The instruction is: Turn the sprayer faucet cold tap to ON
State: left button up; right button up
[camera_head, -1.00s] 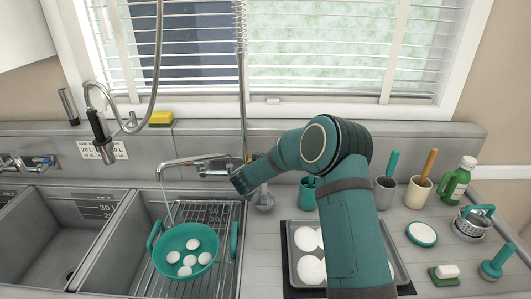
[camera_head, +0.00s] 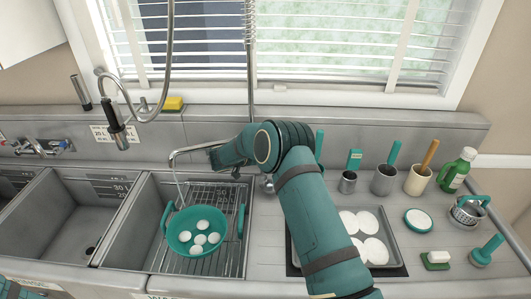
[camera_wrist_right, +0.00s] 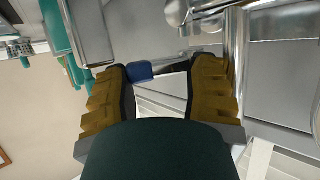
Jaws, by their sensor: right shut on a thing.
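The sprayer faucet's black spray head (camera_head: 118,136) hangs from its curved hose (camera_head: 168,60) at the left. A metal spout (camera_head: 188,150) reaches over the right basin, and a thin stream of water falls from it. Its tap body is hidden behind my right arm in the head view. In the right wrist view, my right gripper (camera_wrist_right: 160,70) has its two brown-padded fingers around a tap handle with a blue end (camera_wrist_right: 140,72) and is shut on it. Chrome piping (camera_wrist_right: 180,14) is close by. My left gripper is not in view.
A teal colander (camera_head: 170,245) with several white round pieces stands on the rack in the right basin. A tray (camera_head: 398,255) of white plates is right of it. Cups, a green bottle (camera_head: 457,170) and brushes line the right counter. Another tap (camera_head: 42,147) is far left.

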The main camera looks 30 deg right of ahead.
jog(key=shift+d+r, duration=0.2)
jog(key=shift+d, duration=0.15)
jog(key=o, duration=1.1)
jog(key=shift+o, duration=1.3)
jog(key=shift+s+r, duration=0.1)
jog(key=shift+r, duration=0.05)
jog(key=shift+a, duration=0.15)
jog(key=v, duration=0.7)
jog(key=shift+a, duration=0.5)
